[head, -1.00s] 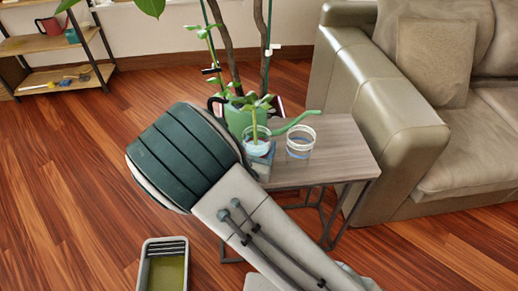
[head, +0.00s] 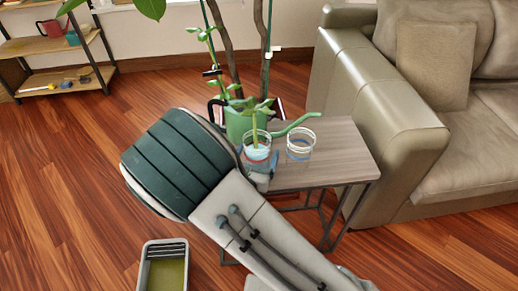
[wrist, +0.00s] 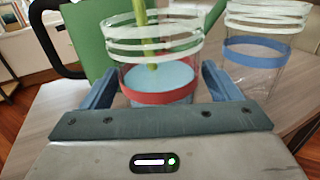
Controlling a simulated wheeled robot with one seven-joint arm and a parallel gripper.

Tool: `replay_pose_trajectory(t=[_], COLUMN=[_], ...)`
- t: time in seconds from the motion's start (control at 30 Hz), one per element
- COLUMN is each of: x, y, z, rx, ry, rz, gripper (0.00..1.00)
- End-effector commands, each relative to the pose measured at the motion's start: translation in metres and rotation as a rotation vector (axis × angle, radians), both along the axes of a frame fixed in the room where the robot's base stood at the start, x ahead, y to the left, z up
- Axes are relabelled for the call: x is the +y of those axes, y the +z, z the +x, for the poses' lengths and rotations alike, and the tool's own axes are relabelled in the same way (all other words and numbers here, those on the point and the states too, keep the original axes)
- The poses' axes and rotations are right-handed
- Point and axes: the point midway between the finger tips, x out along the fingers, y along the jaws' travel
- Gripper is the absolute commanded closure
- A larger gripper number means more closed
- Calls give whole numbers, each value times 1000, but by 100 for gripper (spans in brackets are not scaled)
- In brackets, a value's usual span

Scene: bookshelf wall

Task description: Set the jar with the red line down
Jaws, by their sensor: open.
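The jar with the red line (wrist: 160,98) is clear glass with white bands near its rim. It holds pale blue liquid and a green plant cutting. It stands upright on the small side table (head: 335,158), where it also shows in the head view (head: 257,155). My gripper (wrist: 160,92) is open, with one blue-grey finger on each side of the jar's lower part. I cannot tell whether either finger touches the glass. In the head view my arm hides part of the table's left side.
A second clear jar with a blue line (wrist: 262,50) stands close to the right; it looks empty. A green watering can (head: 238,122) is just behind the jars. Bare tabletop lies to the right, with a sofa (head: 385,130) beyond.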

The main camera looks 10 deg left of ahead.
Motion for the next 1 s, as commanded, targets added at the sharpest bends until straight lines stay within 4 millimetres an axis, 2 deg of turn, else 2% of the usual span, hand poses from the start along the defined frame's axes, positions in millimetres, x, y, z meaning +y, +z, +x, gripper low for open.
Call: replay_pose_trajectory(t=[0.2,0.43,0.63,1.0], x=[7,11,11,11], y=[1,1,0,0], z=[-50,-88,-99,-99], rx=[3,1,0,0], ry=[5,3,0,0], rz=[-2,-1,0,0], gripper=[16,16,16,16])
